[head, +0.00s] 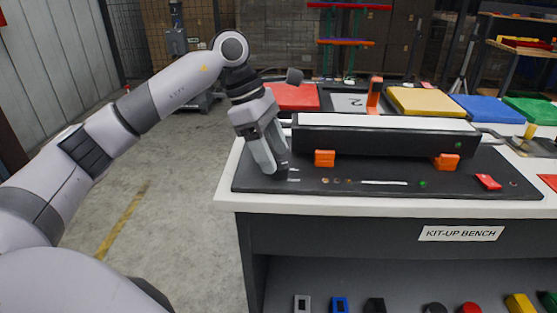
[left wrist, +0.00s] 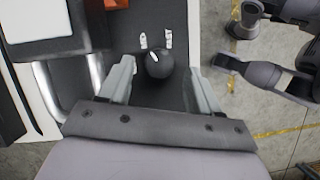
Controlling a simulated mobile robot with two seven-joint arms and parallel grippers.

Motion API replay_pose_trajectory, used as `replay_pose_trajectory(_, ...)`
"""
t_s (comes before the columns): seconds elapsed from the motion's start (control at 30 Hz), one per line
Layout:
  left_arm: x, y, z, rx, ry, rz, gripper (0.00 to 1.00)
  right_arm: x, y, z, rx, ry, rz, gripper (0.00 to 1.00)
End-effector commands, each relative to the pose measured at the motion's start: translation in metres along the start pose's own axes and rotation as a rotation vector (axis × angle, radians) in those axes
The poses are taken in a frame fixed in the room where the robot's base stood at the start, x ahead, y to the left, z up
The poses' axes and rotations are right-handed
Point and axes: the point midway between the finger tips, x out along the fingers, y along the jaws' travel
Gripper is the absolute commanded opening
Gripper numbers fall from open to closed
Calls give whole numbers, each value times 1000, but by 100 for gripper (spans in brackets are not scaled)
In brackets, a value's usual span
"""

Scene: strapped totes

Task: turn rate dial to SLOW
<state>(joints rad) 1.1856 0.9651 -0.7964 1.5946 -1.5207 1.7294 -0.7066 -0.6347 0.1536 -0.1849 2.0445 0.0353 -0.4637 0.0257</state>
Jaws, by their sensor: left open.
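The rate dial is a round black knob (left wrist: 160,68) with a short white pointer mark, seen in the left wrist view. The mark tilts toward the upper left, on the side of the left (left wrist: 143,40) of two small white labels; the other label (left wrist: 168,39) is to its right. Their lettering is too small to read. My left gripper (head: 276,168) points down at the left end of the dark panel (head: 340,187) and hides the dial in the head view. Its open fingers (left wrist: 161,67) stand on either side of the knob, with gaps visible. My right gripper is not in view.
A long black unit with a white top (head: 385,140) and orange clips (head: 325,158) stands just right of my left gripper. A metal handle (left wrist: 47,92) is near it in the wrist view. Coloured totes (head: 427,101) line the back. Floor left of the bench is open.

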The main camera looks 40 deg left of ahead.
Motion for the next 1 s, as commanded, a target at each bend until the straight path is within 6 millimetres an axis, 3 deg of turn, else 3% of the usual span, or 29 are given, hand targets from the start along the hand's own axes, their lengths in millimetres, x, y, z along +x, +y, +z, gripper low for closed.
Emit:
replay_pose_trajectory(0.2, 21, 0, 0, 0, -1, 0, 63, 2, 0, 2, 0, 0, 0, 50)
replay_pose_trajectory(0.47, 22, 0, 0, 0, -1, 0, 63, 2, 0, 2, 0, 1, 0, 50)
replay_pose_trajectory(0.57, 22, 0, 0, 0, -1, 0, 37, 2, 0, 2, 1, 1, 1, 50)
replay_pose_trajectory(0.63, 22, 0, 0, 0, -2, 0, 14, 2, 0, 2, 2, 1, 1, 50)
replay_pose_trajectory(0.67, 22, 0, 0, 0, -2, 0, 9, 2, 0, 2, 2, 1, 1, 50)
replay_pose_trajectory(1.0, 22, 0, 1, -36, -2, 15, 9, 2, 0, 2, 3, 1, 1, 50)
